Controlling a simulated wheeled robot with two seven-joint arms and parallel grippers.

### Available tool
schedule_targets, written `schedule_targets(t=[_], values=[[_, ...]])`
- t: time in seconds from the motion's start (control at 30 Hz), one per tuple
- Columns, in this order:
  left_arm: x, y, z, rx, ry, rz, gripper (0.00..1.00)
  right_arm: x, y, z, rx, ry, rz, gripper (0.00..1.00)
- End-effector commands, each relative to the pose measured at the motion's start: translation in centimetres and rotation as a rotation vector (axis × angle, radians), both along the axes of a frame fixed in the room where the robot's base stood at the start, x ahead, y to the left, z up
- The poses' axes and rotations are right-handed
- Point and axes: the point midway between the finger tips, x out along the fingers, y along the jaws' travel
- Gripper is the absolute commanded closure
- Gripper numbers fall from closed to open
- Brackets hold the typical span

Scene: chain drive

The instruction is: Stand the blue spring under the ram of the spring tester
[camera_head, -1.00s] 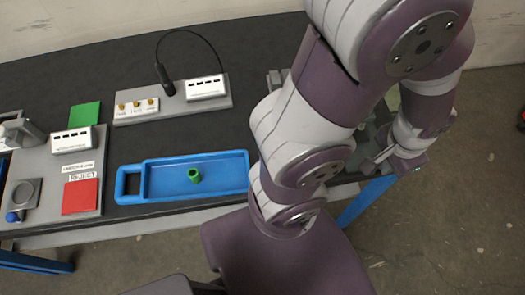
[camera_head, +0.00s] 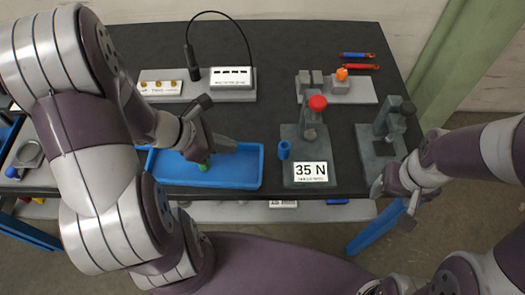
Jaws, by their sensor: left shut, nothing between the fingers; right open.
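The blue spring (camera_head: 284,149) stands upright as a small blue cylinder at the left edge of the spring tester (camera_head: 304,172), which bears a "35 N" label and a red knob (camera_head: 317,103). I cannot tell whether the spring is on the tester's base or on the table beside it. The ram's lower end is too small to make out. My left gripper (camera_head: 226,147) is shut and empty above the blue tray, left of the spring and apart from it. My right gripper (camera_head: 393,193) is open at the table's front right edge, near the right-hand grey device.
The blue tray (camera_head: 248,170) holds a green piece (camera_head: 204,166), partly hidden by my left gripper. A grey device (camera_head: 382,145) stands right of the tester. Behind are a grey block stand (camera_head: 337,91), two screwdriver-like tools (camera_head: 360,67) and a panel (camera_head: 232,84) with a cable.

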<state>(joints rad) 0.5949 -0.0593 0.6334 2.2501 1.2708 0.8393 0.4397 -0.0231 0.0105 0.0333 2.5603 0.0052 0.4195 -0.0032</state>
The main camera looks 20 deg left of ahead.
Motion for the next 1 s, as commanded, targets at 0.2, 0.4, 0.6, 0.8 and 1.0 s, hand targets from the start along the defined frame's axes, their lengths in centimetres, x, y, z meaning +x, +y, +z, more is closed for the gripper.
schedule_targets(t=[0.2, 0.4, 0.6, 0.8, 1.0], values=[[1.7, -2.9, -3.5, 0.003, 0.003, -0.012, 1.0, 0.0, 0.0, -1.1, 0.0, 0.0, 0.0, 0.34], [3.3, -5.4, -6.3, 0.006, 0.002, -0.013, 1.0, 0.0, 0.0, -1.8, 0.0, 0.0, 0.0, 0.34], [5.0, -7.7, -5.8, 0.007, -0.001, -0.013, 1.0, 0.0, 0.0, -0.9, 0.0, 0.0, 0.0, 0.34], [5.5, -8.4, -5.9, 0.007, 0.0, -0.01, 1.0, 0.0, 0.0, -0.9, 0.0, 0.0, 0.0, 0.34], [5.5, -8.4, -5.9, 0.007, 0.0, -0.01, 1.0, 0.0, 0.0, -0.9, 0.0, 0.0, 0.0, 0.34]])
